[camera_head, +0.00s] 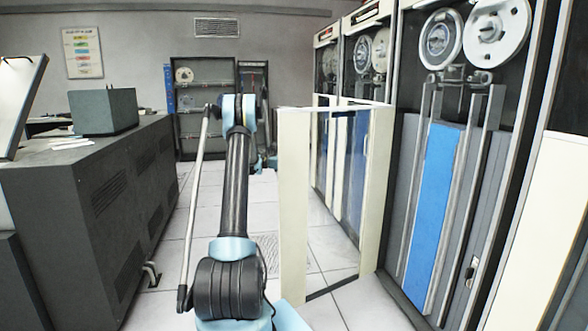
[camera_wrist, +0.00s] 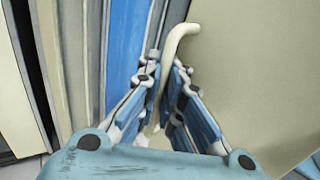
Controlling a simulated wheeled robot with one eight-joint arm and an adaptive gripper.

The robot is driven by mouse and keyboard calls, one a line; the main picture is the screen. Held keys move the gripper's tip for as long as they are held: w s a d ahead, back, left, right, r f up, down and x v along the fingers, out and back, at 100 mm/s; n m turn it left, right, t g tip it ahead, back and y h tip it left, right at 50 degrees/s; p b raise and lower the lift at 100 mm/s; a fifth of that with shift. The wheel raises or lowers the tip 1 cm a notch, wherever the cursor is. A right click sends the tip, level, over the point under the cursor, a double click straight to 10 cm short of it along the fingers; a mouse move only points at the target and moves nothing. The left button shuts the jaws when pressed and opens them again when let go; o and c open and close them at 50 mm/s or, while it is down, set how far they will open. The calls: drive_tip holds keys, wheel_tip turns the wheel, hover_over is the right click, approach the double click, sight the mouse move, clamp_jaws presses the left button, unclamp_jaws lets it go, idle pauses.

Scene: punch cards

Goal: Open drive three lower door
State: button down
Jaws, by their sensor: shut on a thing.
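A tape drive's lower door (camera_head: 294,200), cream-framed with a see-through middle, stands swung out into the aisle in the head view. The nearest drive, with a blue strip (camera_head: 435,200) between metal rails, stands to its right. In the wrist view my gripper (camera_wrist: 165,88) is closed around a cream curved handle (camera_wrist: 182,38), with a broad cream panel (camera_wrist: 255,70) to the right. A blue strip (camera_wrist: 122,50) and grey rails of a drive show to the left. My gripper cannot be made out in the head view. No drive number can be read.
More tape drives (camera_head: 365,50) line the right side. A long dark console (camera_head: 95,210) with a grey box (camera_head: 103,111) runs along the left. A dark shelf unit (camera_head: 205,105) stands at the back wall. Pale tiled floor shows between the rows.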

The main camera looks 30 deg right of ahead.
drive_tip(key=shift+w+d, duration=0.2)
drive_tip(key=shift+w, duration=0.55)
drive_tip(key=c, duration=2)
unclamp_jaws()
drive_tip(key=shift+w, duration=0.1)
drive_tip(key=shift+a, duration=0.1)
